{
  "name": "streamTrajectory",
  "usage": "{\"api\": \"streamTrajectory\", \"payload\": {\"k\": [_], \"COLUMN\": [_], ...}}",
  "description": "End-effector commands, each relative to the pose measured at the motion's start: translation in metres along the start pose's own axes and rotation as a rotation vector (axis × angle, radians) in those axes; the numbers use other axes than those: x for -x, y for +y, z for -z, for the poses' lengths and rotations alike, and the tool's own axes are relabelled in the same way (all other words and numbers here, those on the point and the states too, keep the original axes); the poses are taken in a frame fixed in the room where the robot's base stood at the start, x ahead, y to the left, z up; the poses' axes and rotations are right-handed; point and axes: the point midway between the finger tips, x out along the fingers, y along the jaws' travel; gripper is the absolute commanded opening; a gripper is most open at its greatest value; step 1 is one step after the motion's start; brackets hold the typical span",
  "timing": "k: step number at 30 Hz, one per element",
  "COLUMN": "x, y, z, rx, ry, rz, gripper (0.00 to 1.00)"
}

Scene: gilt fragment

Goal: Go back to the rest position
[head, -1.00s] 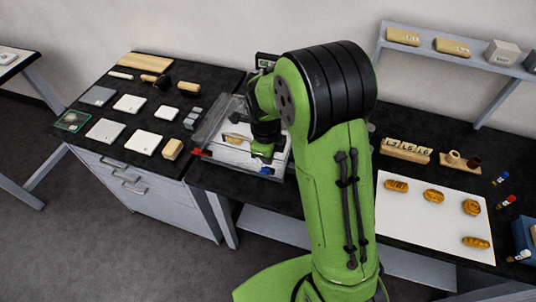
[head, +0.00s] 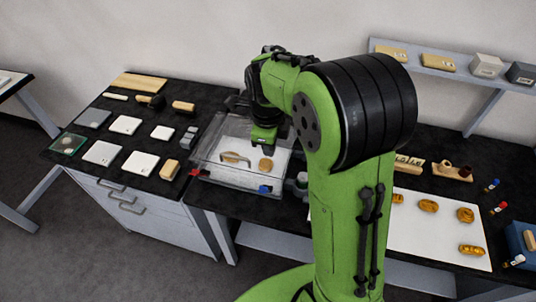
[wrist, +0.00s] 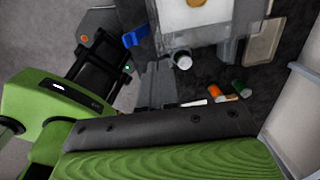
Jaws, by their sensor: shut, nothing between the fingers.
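My gripper (head: 263,149) points down in the head view, above the rear part of a clear-walled case (head: 225,183). It is shut and looks empty. Inside the outline of the case are a pale surface, a tan bar-shaped piece (head: 235,157) and a round golden-brown piece (head: 266,164). The gripper looks apart from both. My green arm crosses the middle of the head view and hides part of the bench. In the wrist view, part of the pale surface (wrist: 205,24) shows at the top with a golden piece (wrist: 196,2).
A red clip (head: 196,172) and blue clip (head: 264,189) sit at the case's front. White tiles (head: 103,152) and tools cover the left bench. A white sheet (head: 440,232) with several golden pieces lies right. A wall shelf (head: 440,70) is behind. Floor at left is open.

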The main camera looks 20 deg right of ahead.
Motion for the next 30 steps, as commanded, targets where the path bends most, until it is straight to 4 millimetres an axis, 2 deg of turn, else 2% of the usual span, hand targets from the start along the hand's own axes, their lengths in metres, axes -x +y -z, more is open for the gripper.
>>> {"api": "streamTrajectory", "payload": {"k": [4, 19, 21, 23, 25, 30], "x": [0.013, 0.014, 0.019, 0.031, 0.052, 0.096], "y": [0.002, 0.002, 0.005, 0.011, 0.025, 0.075], "z": [-0.001, 0.000, 0.002, 0.007, 0.018, 0.054], "rx": [0.002, 0.002, 0.039, 0.139, 0.340, 0.981], "ry": [-0.001, 0.000, -0.006, -0.020, -0.042, -0.055], "rz": [0.000, -0.001, 0.007, 0.024, 0.063, 0.202], "gripper": [0.00, 0.00, 0.00, 0.00, 0.00, 0.00]}}
